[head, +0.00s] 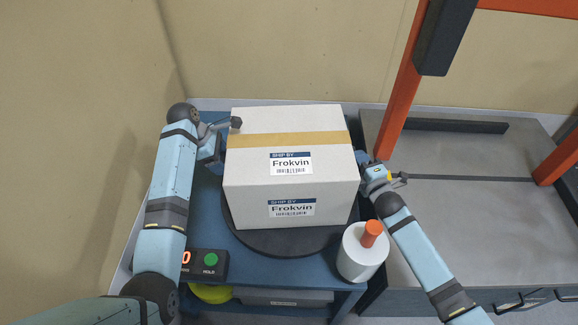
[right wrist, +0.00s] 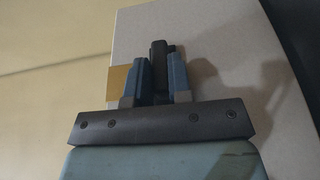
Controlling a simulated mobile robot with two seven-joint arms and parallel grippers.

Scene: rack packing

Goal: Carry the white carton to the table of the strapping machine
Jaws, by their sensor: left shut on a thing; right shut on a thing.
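The white carton (head: 255,197), with a tan tape strip and two Frokvin labels, is upright over a round dark turntable (head: 285,242) on a blue table. I cannot tell whether it rests on the turntable or is slightly above it. My left gripper (head: 222,135) is shut at the carton's left side. My right gripper (head: 365,168) is shut at its right side. In the right wrist view, the right gripper's fingers (right wrist: 160,72) meet the carton's side (right wrist: 210,40) near the tape end. The strapping machine's grey table (head: 455,222) is on the right, under an orange frame (head: 401,95).
A white roll with an orange knob (head: 360,256) stands at the blue table's (head: 207,228) front right. A control box with a green button (head: 207,264) is at front left. The machine table's front area is clear. Walls close off the left and back.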

